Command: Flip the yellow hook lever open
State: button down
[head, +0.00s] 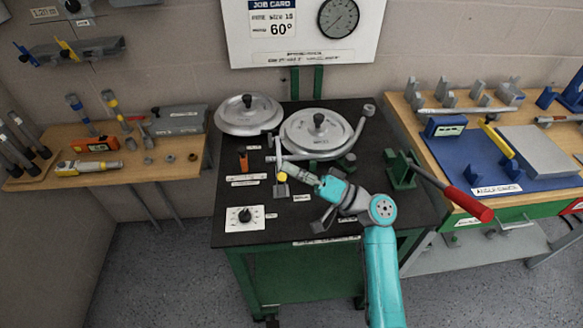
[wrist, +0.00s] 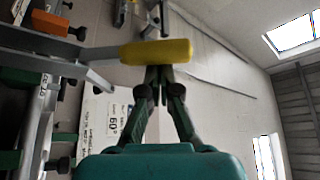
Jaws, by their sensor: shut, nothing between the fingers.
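The yellow hook lever (wrist: 156,52) shows in the wrist view as a yellow grip on a flat grey arm that runs off to the left. In the head view its small yellow end (head: 282,177) shows on the black bench, left of my gripper. My gripper (wrist: 158,72) is shut and empty, with its fingertips right at the underside of the yellow grip in the picture. I cannot tell if they touch it. In the head view my gripper (head: 290,169) reaches left over the bench, and its fingertips are small and hard to make out.
The black bench top (head: 270,228) carries two round grey discs (head: 320,134), a white dial plate (head: 245,217) and a green clamp with a red-handled lever (head: 465,203) on the right. Wooden side benches with tools stand left and right.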

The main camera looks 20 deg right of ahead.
jog(key=shift+s+f, duration=0.1)
jog(key=shift+s+a+f, duration=0.2)
jog(key=shift+s+f, duration=0.35)
jog(key=shift+s+a+f, duration=0.15)
jog(key=shift+s+f, duration=0.35)
jog(key=shift+f, duration=0.05)
jog(key=v, duration=1.2)
